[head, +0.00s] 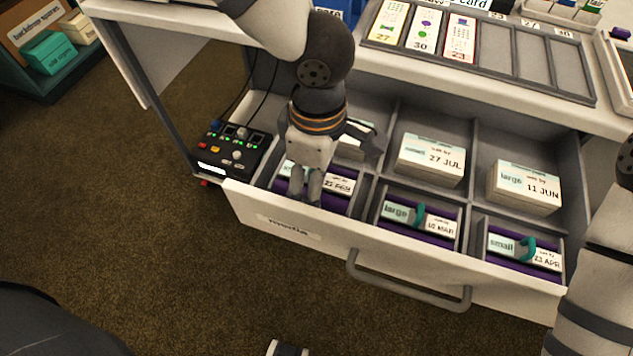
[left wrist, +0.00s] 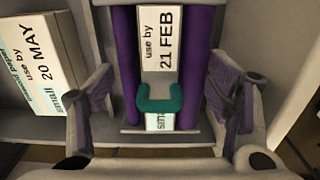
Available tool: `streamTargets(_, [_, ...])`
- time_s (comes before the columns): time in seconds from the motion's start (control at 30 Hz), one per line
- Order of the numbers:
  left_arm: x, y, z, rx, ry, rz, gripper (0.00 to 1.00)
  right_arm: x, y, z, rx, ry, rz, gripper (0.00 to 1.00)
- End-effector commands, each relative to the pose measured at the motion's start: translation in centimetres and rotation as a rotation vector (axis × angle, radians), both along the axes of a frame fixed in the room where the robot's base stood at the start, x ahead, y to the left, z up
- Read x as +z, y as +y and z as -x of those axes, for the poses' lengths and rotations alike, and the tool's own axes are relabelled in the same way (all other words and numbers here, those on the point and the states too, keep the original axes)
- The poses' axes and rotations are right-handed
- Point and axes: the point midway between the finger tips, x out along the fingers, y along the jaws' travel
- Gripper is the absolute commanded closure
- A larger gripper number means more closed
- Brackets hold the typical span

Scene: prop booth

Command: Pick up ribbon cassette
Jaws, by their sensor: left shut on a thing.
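The ribbon cassette, with a white label reading "use by 21 FEB" (left wrist: 162,45) and a teal clip (left wrist: 160,100), lies in a purple-sided cradle in the front-left drawer compartment. In the head view its label end (head: 339,185) shows beside my left gripper (head: 338,172), which hides much of the rest. My left gripper is shut on the cassette, with a finger on each side in the left wrist view. The contact points are hard to see. Two similar cassettes lie in the front row, one marked large, MAR (head: 418,217) and one marked small, 23 APR (head: 525,250). My right gripper is out of view.
The open drawer (head: 300,236) has a pull handle (head: 410,290) and dividers. Cartons marked 27 JUL (head: 432,158) and 11 JUN (head: 526,187) stand in the back row. A black control box (head: 232,150) with cables is at the left. A card rack (head: 500,60) lies on the counter.

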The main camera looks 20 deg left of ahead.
Motion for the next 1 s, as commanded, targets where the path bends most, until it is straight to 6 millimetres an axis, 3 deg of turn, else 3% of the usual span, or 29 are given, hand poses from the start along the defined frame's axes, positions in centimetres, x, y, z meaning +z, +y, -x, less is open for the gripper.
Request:
streamTargets(0.03, [1.9,0.0,-0.2,0.003,-0.014,0.003,0.61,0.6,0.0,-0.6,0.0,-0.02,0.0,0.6])
streamTargets(0.3, [9.5,-0.1,-0.2,0.0,-0.016,0.005,0.61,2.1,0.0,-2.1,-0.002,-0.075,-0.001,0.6])
streamTargets(0.5, [13.7,-0.1,-0.1,0.0,-0.01,0.003,0.61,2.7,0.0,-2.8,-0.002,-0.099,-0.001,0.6])
streamTargets(0.7, [15.1,0.0,0.0,-0.001,-0.002,0.001,0.61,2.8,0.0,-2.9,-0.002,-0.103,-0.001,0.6])
streamTargets(1.0, [15.0,0.0,0.0,-0.001,-0.001,0.001,0.61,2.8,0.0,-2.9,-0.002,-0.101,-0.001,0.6])
